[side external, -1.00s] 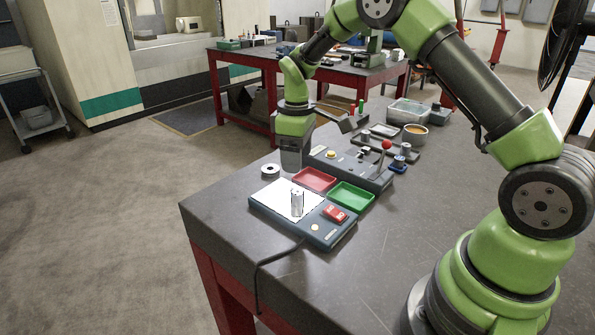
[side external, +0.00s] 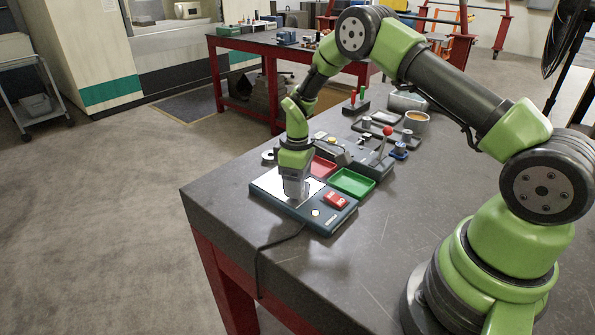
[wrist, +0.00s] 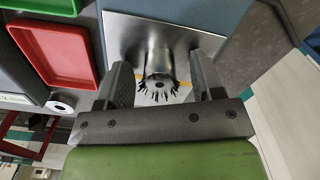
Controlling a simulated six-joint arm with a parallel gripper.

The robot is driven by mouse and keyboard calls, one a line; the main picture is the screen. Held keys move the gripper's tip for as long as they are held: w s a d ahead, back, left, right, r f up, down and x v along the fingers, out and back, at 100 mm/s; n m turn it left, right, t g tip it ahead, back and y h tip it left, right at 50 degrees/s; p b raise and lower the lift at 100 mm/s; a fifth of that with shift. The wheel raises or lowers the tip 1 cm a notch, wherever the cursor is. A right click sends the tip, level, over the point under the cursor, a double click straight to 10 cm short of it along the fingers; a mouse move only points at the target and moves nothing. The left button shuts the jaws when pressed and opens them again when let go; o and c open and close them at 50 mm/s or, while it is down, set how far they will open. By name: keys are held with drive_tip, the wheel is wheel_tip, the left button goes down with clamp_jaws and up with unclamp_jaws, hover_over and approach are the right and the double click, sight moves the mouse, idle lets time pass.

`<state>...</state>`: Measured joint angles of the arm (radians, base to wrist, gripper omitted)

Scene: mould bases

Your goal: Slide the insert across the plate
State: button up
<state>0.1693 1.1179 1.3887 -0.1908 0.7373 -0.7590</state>
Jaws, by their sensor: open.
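The insert (wrist: 160,66) is a short silver metal cylinder standing on the shiny plate (wrist: 120,34) of a blue-grey base. My gripper (wrist: 163,72) is open, with one finger on each side of the insert and a visible gap to each. The insert's near end shows a dark, toothed ring pattern around it on the plate, perhaps a reflection. In the side external view, my gripper (side external: 295,190) is low over the plate (side external: 268,184) and hides the insert. I cannot tell whether the fingertips touch the plate.
The base (side external: 322,222) has a red switch (side external: 336,200) and a cable. A red tray (side external: 322,166) and a green tray (side external: 352,182) lie just behind it. A white ring (side external: 268,156) and a control box with a red-knobbed lever (side external: 387,131) stand farther back.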

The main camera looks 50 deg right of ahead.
sight(278, 178)
drive_tip(key=c, duration=1.1)
drive_tip(key=shift+w, duration=2.95)
drive_tip(key=o, duration=1.1)
wheel_tip(278, 178, up, 10)
